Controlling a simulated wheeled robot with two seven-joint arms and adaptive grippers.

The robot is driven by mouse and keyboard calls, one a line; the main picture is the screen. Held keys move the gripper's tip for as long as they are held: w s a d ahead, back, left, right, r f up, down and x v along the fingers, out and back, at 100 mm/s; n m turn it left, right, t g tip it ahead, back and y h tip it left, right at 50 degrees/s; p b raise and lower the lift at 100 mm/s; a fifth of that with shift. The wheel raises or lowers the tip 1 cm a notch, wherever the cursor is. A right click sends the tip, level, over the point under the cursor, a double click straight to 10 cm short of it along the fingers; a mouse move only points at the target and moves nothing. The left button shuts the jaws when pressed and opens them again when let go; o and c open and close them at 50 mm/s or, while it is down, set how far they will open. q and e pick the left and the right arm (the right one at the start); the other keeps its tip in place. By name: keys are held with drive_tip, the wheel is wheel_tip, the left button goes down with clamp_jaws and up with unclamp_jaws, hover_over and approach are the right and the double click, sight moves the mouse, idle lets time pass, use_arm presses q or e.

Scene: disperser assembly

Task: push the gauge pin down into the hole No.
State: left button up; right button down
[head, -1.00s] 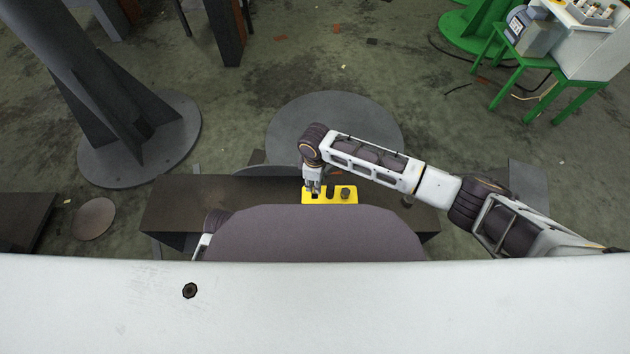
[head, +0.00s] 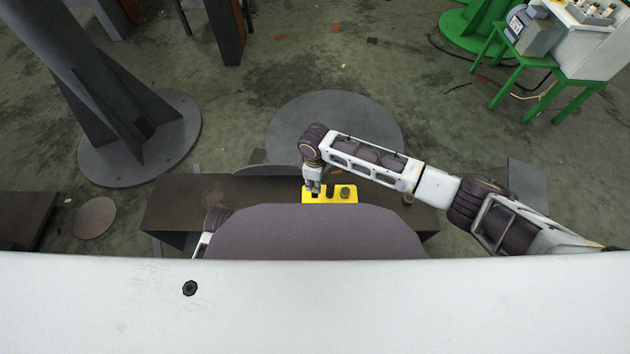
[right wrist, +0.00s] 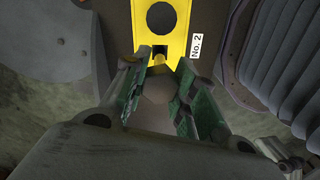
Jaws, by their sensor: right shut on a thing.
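The yellow block (head: 330,199) sits on the dark bench. My right gripper (head: 312,188) points down at the block's left end. In the right wrist view, the green-padded fingers (right wrist: 160,98) are shut on a rounded grey-brown thing (right wrist: 157,88), which looks like the gauge pin. Its lower end is hidden, so I cannot tell how deep it sits. The block also shows in this view (right wrist: 178,20), with a round dark hole (right wrist: 160,17) and a "No. 2" label (right wrist: 196,46) beside a smaller opening near the fingertips. My left gripper is not in view.
The dark bench (head: 175,205) is clear to the left of the block. A dark round piece (head: 345,193) stands on the block's right part. A green stand with equipment (head: 535,60) is at the far right. A grey column base (head: 170,150) is at the left.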

drive_tip(key=shift+p, duration=0.85)
idle(0.9)
drive_tip(key=shift+f+b, duration=1.7)
drive_tip(key=shift+f, duration=2.05)
idle(1.7)
drive_tip(key=c, duration=1.1)
unclamp_jaws()
drive_tip(key=shift+o, duration=0.2)
drive_tip(key=shift+r, duration=0.15)
